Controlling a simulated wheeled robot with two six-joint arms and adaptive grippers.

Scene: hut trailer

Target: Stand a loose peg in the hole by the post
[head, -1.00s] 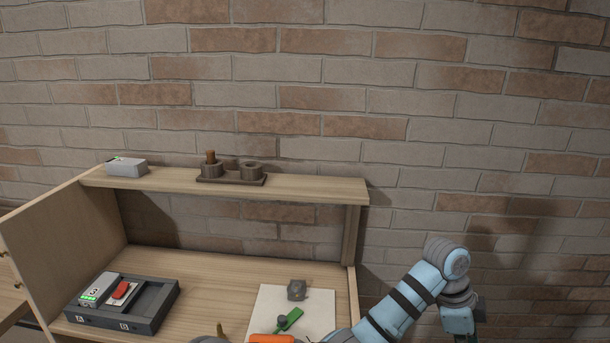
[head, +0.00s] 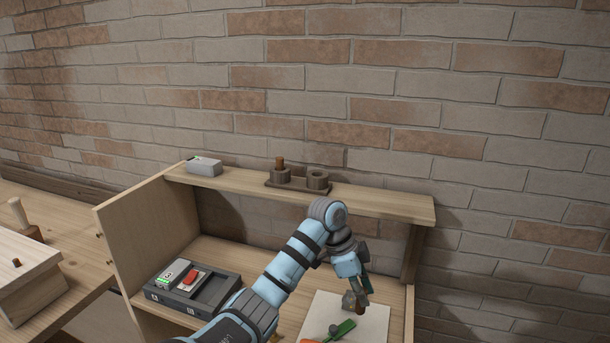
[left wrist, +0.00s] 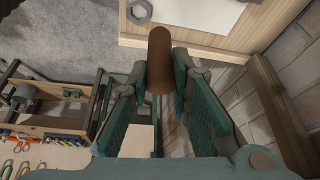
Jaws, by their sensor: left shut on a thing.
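My left gripper (head: 357,297) is shut on a brown cylindrical peg (left wrist: 159,58). In the left wrist view, both green fingers of my left gripper (left wrist: 160,78) press its sides and its rounded end sticks out beyond them. In the head view the gripper points down over the white sheet, and the peg is a small brown spot mostly hidden by the fingers. On the upper shelf, a dark wooden holder (head: 298,188) carries round sockets; a brown peg (head: 280,161) stands upright in the left one, and the right socket (head: 317,177) looks empty. My right gripper is out of view.
A grey box (head: 204,167) sits on the upper shelf (head: 385,206). Below are a dark tray (head: 165,296) with a red-topped block, and a white sheet (head: 376,322) with a green item (head: 342,329). At far left, a wooden box (head: 25,285) stands on another bench.

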